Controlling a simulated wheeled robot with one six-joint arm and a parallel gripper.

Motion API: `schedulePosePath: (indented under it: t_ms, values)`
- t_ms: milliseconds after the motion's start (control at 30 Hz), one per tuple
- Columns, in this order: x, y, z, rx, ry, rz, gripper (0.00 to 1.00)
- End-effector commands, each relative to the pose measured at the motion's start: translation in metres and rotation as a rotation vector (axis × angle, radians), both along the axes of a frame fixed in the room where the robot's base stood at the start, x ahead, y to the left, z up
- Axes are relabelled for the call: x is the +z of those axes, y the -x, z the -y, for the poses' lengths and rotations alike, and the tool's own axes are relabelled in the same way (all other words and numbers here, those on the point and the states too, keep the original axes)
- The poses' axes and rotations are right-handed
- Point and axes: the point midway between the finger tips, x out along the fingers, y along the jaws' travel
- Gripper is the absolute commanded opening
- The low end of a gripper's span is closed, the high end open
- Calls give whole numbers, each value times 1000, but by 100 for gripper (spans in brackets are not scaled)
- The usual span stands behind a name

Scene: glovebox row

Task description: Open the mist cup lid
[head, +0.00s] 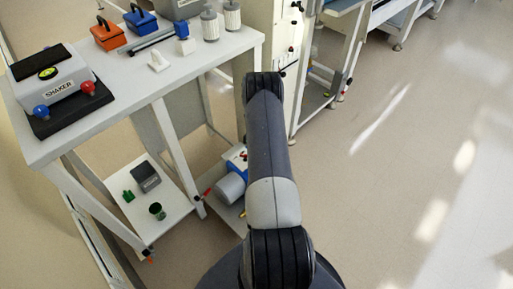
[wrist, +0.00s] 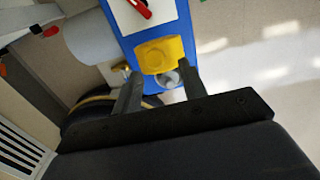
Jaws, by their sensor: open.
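My gripper (wrist: 160,74) is open and empty in the wrist view, its two dark fingers apart. A yellow cap-like part (wrist: 162,53), which looks like the mist cup lid, lies just beyond and between the fingertips, on a blue body (wrist: 182,26). A small grey round part (wrist: 168,79) shows below the yellow part, between the fingers. I cannot tell whether the fingers touch either part. The lid looks shut. In the head view a blue and white device (head: 236,158) shows on the low shelf, partly behind my arm; my gripper is hidden there.
A grey cylinder (wrist: 90,40) lies beside the blue body, and it also shows in the head view (head: 231,188). A red lever (wrist: 140,8) is on a white panel. A white table (head: 135,85) holds a shaker (head: 52,85) and boxes. The floor at right is clear.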

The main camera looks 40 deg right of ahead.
Motion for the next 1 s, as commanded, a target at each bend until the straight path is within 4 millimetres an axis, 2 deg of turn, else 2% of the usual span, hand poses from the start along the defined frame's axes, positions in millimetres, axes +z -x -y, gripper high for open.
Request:
schedulePosePath:
  t_ms: [167, 500, 700, 1000]
  values:
    - [10, -1, 0, 0, 1, 1, 40]
    - [72, -1, 1, 0, 2, 2, 40]
    - [99, 0, 0, 0, 1, 1, 40]
    - [108, 0, 0, 0, 0, 0, 40]
